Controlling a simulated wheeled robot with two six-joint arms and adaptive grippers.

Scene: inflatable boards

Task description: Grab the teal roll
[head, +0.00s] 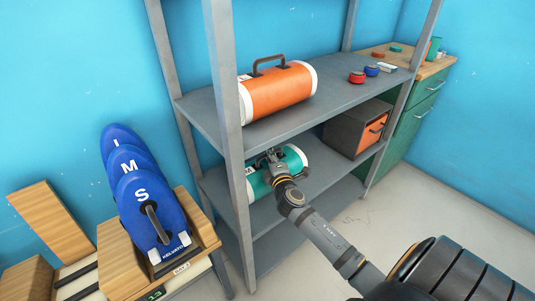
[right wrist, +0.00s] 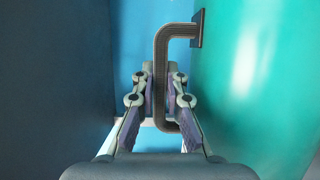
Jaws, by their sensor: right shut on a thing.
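The teal roll (head: 295,157) with white ends lies on the middle shelf of the grey rack in the head view. My right gripper (head: 271,158) reaches in over it. In the right wrist view the roll (right wrist: 270,80) fills the right side, with its dark handle (right wrist: 162,75) sticking out to the left. There my right gripper (right wrist: 160,95) has its fingers on both sides of the handle and is shut on it. The roll still rests on the shelf as far as I can see. My left gripper is in neither view.
An orange roll (head: 275,93) with a dark handle lies on the shelf (head: 335,98) above. A grey box with an orange front (head: 368,134) stands right of the teal roll. A grey rack post (head: 228,150) stands close on the left. Blue boards (head: 140,185) stand in a wooden holder further left.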

